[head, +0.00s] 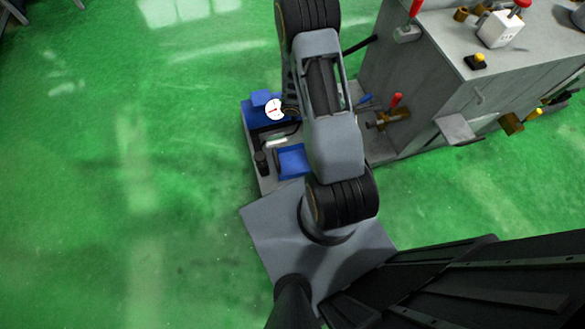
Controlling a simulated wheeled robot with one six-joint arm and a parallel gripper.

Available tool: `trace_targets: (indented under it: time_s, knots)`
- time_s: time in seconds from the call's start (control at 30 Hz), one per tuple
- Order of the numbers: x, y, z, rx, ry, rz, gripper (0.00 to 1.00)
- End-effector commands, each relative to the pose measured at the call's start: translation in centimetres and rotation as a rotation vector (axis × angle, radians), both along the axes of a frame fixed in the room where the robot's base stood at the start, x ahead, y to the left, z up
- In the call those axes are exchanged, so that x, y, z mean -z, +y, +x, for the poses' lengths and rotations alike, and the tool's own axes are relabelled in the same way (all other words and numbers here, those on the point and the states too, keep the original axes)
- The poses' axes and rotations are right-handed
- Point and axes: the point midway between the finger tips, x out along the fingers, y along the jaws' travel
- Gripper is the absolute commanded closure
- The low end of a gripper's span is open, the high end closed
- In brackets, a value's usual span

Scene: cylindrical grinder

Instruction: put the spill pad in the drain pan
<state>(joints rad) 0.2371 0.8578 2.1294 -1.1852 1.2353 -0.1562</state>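I cannot tell whether this is the spill pad, and I can pick out no other clear pad. My arm stands over the right part of this surface and hides much of it. My gripper's fingers cannot be made out.
A blue block (259,98) and a round white dial (275,109) stand at the surface's far end. A small black cylinder (261,162) stands near its left edge. A grey machine (415,85) with red-tipped levers rises at right. The green floor (120,190) at left is clear.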

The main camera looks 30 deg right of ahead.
Motion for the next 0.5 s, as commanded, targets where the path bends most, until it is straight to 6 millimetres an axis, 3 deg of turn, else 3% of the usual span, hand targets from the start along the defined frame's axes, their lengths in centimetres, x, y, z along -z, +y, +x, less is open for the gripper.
trace_targets:
  time_s: [0.03,0.23,0.37,0.5]
  knots:
    - [3.6,-0.1,-2.1,0.163,0.003,0.001,0.34]
    - [11.8,3.1,-8.3,0.839,0.002,-0.002,0.34]
    - [16.9,6.4,-9.7,1.281,0.004,-0.003,0.34]
    - [22.3,9.4,-8.7,1.757,0.003,-0.004,0.34]
